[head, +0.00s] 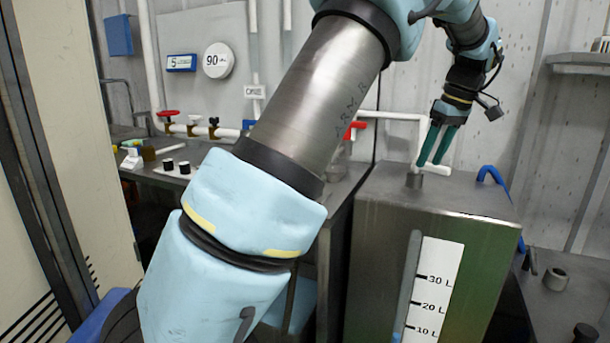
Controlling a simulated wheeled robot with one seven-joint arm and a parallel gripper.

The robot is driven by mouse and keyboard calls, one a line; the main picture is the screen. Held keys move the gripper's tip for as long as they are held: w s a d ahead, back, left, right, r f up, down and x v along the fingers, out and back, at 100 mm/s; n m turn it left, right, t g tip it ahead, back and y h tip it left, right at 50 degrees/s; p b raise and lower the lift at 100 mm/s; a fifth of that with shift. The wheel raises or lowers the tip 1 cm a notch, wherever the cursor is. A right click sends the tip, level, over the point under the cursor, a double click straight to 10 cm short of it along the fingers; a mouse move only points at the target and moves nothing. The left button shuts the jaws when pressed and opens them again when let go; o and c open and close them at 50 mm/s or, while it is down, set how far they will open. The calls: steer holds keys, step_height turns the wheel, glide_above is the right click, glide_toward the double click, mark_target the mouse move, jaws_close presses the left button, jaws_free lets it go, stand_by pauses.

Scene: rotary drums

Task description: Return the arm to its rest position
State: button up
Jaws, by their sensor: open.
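My arm runs from the bottom middle of the head view up past the top edge and back down at the upper right. My gripper (436,160) hangs at its end with two green fingers pointing down. The fingers are a little apart, with nothing visible between them.
The tank's front has a level scale (434,290). A white pipe (395,115) and a red valve handle (355,129) are behind my arm. A counter (165,172) with small items is at the left. A blue hose (490,174) and a shelf (580,62) are at the right.

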steer(key=a+f+m+g+h, duration=0.1)
steer(key=a+f+m, duration=0.15)
steer(key=a, duration=0.65)
steer(key=a+f+m+h, duration=0.1)
steer(key=a+f, duration=0.3)
steer(key=a, duration=0.6)
steer(key=s+a+f+m, duration=0.1)
steer(key=s+a+f, duration=0.3)
steer(key=s+a, duration=0.3)
steer(key=s+a+f+m, duration=0.2)
steer(key=s+a+f, duration=0.2)
steer(key=s+a, duration=0.3)
steer(key=shift+s+a+h+p, duration=0.25)
steer(key=shift+a+h+p, duration=0.05)
steer(key=shift+a, duration=0.85)
steer(key=shift+m, duration=0.25)
stand_by(3.3)
